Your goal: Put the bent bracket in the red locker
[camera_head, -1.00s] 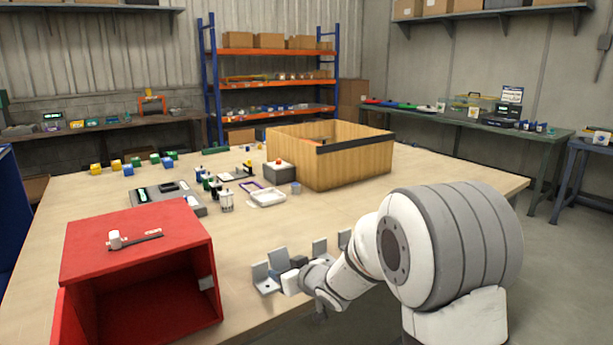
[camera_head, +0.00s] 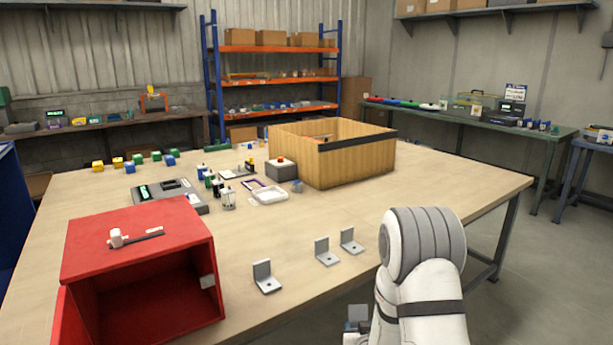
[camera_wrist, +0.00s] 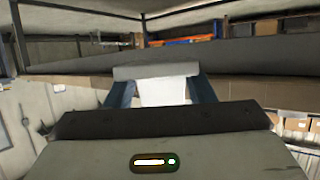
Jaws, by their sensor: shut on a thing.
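My gripper (camera_wrist: 163,92) is shut on a grey bracket; in the wrist view the bracket (camera_wrist: 164,90) sits between two blue fingers, a pale plate with a wider flange at its top. In the head view the held bracket (camera_head: 358,312) shows at the bottom, off the table's front edge, beside my arm; the fingers are mostly hidden there. The red locker (camera_head: 140,232) stands at the table's front left, its front open and its inside looking empty. Its red door (camera_head: 62,318) is swung out at the left.
Three L-shaped grey brackets (camera_head: 266,280), (camera_head: 325,255), (camera_head: 350,243) stand along the table's front. A white-and-black item (camera_head: 125,238) lies on the locker's top. A wooden box (camera_head: 350,165), a grey device (camera_head: 165,194) and small parts are farther back. The table between locker and brackets is bare.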

